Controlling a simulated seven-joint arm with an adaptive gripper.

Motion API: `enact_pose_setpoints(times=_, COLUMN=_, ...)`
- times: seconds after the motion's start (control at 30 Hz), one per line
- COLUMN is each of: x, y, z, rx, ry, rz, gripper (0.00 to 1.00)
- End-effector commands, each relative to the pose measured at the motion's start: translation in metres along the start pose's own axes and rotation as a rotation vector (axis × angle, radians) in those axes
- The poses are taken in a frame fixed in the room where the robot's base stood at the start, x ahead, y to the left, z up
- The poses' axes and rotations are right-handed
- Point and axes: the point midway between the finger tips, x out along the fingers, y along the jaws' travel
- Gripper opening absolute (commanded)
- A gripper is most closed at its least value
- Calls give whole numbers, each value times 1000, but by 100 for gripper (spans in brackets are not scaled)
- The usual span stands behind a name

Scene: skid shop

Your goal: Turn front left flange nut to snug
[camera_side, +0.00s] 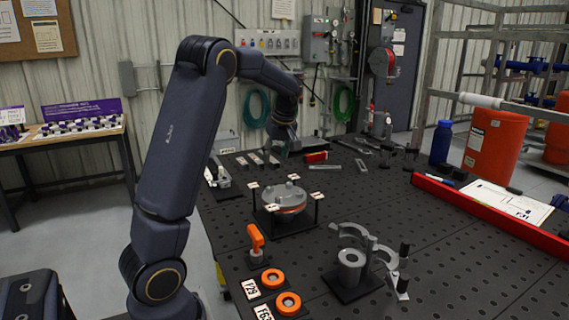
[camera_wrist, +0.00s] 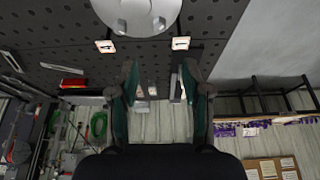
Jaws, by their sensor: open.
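The grey round flange (camera_side: 288,195) sits on a dark square stand with a small white tag at each corner, left of the middle of the bench. An orange band shows under its top. In the wrist view the flange (camera_wrist: 135,12) is cut off by the top edge. Two nuts (camera_wrist: 158,23) show near its rim, with two tags just beyond them. I cannot tell which nut is the front left one. My gripper (camera_wrist: 160,85) is open and empty, its fingers wide apart and clear of the flange. In the side view my gripper (camera_side: 286,147) is small, behind and above the flange.
An orange-handled tool (camera_side: 256,239) stands in front of the flange, near two orange rings (camera_side: 288,303). A grey clamp fixture (camera_side: 351,265) stands front right. Flat parts and a red block (camera_side: 316,157) lie behind. A red rail (camera_side: 470,209) edges the right side.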

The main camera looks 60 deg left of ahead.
Motion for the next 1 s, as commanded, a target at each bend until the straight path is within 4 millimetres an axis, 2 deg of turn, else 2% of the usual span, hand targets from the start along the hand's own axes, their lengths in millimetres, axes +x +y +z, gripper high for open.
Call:
enact_pose_setpoints(times=0.03, x=13, y=-1, z=1, rx=0, ry=-3, rz=-5, gripper=48)
enact_pose_setpoints(times=0.3, x=78, y=-1, z=1, rx=0, ry=-4, rz=-3, gripper=48)
enact_pose_setpoints(times=0.5, x=113, y=0, z=1, rx=1, ry=-3, rz=-1, gripper=48)
enact_pose_setpoints(times=0.7, x=128, y=0, z=1, rx=2, ry=-1, rz=2, gripper=48)
enact_pose_setpoints(times=1.0, x=129, y=1, z=1, rx=2, ry=-1, rz=3, gripper=47)
